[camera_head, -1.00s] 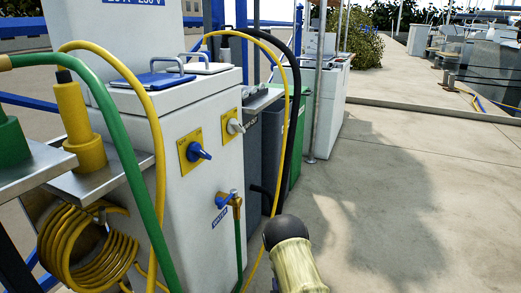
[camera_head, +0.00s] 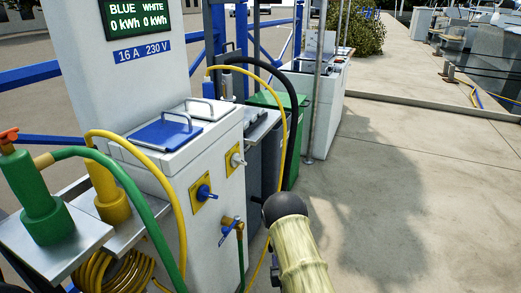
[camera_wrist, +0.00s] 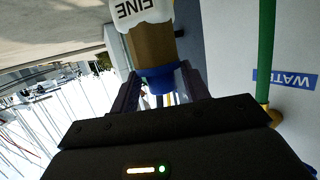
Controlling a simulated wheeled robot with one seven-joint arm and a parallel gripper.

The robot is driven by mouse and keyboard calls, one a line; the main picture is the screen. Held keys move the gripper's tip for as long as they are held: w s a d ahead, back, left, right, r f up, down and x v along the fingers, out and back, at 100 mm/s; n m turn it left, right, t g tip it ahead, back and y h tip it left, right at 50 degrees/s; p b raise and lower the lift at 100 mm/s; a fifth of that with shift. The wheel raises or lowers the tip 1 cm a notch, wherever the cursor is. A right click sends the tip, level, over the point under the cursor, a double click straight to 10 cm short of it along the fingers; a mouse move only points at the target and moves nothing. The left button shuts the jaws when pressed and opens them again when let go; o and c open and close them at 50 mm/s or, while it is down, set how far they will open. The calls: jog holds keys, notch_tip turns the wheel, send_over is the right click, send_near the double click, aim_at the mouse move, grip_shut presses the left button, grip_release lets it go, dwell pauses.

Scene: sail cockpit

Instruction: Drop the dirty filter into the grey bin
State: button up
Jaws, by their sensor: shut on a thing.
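My gripper (camera_wrist: 158,80) is shut on the dirty filter (camera_wrist: 152,45), seen in the wrist view. The filter is a brown cylinder with a blue end between the fingers and a white label reading "FINE"; its far end is cut off by the frame's top edge. I cannot make out the gripper or filter in the head view. A dark grey bin (camera_head: 270,158) stands beyond the white pedestal, partly hidden by it and by hoses. Its opening is not clearly visible.
The white service pedestal (camera_head: 178,180) with blue handles, a tap and hoses fills the left. A green bin (camera_head: 293,140) stands just beyond the grey one. A black hose (camera_head: 293,105) arches in front of the bins. Open paving (camera_head: 410,190) lies to the right.

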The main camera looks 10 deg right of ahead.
notch_tip(320, 180, up, 9)
jog(key=p, duration=0.7)
jog(key=shift+f, duration=0.1)
